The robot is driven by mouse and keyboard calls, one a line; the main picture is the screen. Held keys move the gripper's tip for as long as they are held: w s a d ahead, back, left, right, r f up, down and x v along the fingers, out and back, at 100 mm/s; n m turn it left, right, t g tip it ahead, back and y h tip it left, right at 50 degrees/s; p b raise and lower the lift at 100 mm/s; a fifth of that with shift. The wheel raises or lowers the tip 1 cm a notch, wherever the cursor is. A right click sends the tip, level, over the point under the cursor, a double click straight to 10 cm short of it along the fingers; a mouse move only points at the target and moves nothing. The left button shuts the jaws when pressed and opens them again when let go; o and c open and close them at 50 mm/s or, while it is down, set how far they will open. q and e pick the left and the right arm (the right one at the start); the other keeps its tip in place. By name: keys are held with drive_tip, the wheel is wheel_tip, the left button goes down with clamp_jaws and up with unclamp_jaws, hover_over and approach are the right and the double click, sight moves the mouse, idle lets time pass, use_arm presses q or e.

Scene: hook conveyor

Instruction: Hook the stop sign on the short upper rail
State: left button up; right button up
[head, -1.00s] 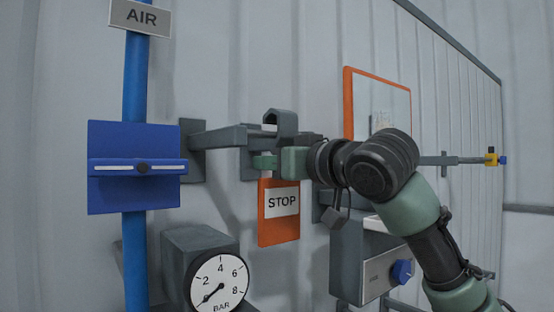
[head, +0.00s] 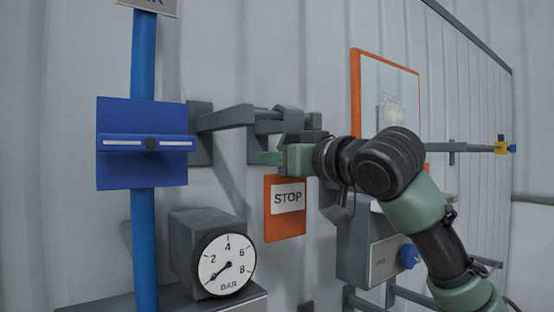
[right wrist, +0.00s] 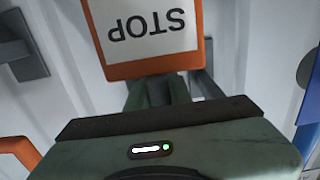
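The stop sign (head: 284,222) is an orange plate with a white STOP label, hanging upright below a dark grey hook (head: 290,122). My right gripper (head: 273,158) is shut on the sign's upper part, between hook and plate. In the head view the hook overlaps the short upper rail (head: 228,119) near its right end, its top slightly above the rail. I cannot tell whether it touches or rests on the rail. In the right wrist view the sign (right wrist: 150,68) appears upside down beyond the close-set fingers (right wrist: 160,92). My left gripper is not in view.
A blue pipe (head: 145,230) with a blue plate (head: 110,173) stands left of the rail. A pressure gauge (head: 227,264) is below. A grey box with a blue knob (head: 409,257) and an orange-framed panel (head: 356,95) are at the right. A long rail (head: 470,149) extends right.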

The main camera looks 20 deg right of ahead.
drive_tip(key=o, duration=0.5)
drive_tip(key=b+v, duration=0.4)
drive_tip(key=v, duration=0.4)
drive_tip(key=shift+w, duration=0.1)
